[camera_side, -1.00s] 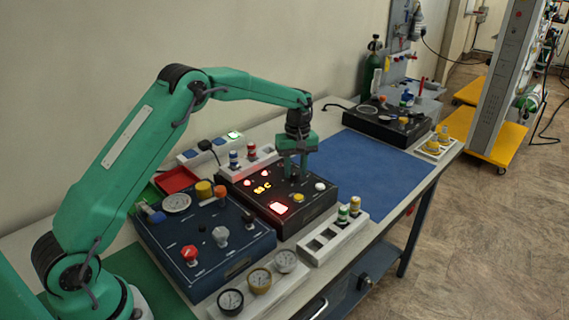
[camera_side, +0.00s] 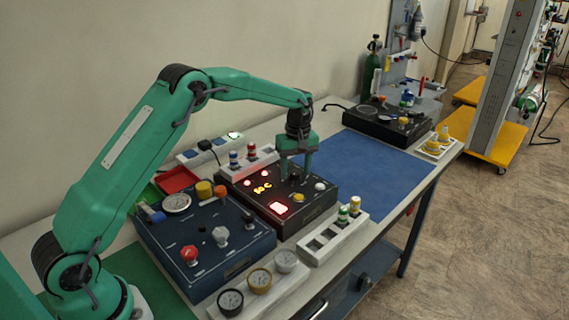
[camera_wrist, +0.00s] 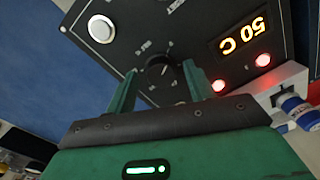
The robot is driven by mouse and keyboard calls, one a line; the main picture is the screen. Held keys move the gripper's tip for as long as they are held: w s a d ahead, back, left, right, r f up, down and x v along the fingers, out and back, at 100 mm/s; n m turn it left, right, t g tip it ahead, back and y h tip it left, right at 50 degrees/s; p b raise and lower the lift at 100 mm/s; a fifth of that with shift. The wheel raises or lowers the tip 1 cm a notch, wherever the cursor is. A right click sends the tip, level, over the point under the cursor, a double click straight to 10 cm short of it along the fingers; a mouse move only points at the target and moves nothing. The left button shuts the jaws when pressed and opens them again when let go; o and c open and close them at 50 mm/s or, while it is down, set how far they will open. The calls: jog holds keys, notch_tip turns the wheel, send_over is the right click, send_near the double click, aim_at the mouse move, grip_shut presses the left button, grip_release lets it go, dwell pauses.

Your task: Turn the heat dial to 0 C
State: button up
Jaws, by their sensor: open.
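The heat dial (camera_wrist: 160,68) is a small black knob on the dark control box (camera_wrist: 215,20). In the wrist view it sits between the two fingers of my gripper (camera_wrist: 160,80), close to their tips. My gripper is open, with a gap visible on both sides of the dial. In the side view my gripper (camera_side: 296,172) points down over the box (camera_side: 318,207), and its fingers largely hide the dial. The display (camera_wrist: 243,33) appears upside down in the wrist view and reads 50 C.
On the box are a white button (camera_wrist: 101,28), two lit red lamps (camera_wrist: 263,60), a yellow knob (camera_side: 299,198) and a lit red switch (camera_side: 278,208). A dark blue box (camera_side: 205,245) stands left. A blue mat (camera_side: 375,170) lies clear to the right.

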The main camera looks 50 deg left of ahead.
aim_at(295, 173)
jog(key=shift+w+r, duration=0.2)
jog(key=shift+r, duration=3.65)
jog(key=shift+r, duration=0.1)
jog(key=s+d+r+m+t, duration=0.3)
jog(key=s+r+m, duration=0.3)
jog(key=s+r, duration=0.9)
jog(key=s+d+f+m+t, duration=0.1)
jog(key=s+f+m, duration=0.1)
jog(key=s, duration=0.8)
jog(key=s+f+m+t, duration=0.2)
jog(key=s+m, duration=0.3)
jog(key=s, duration=0.6)
jog(key=shift+d+f, duration=0.4)
jog(key=shift+f, duration=0.1)
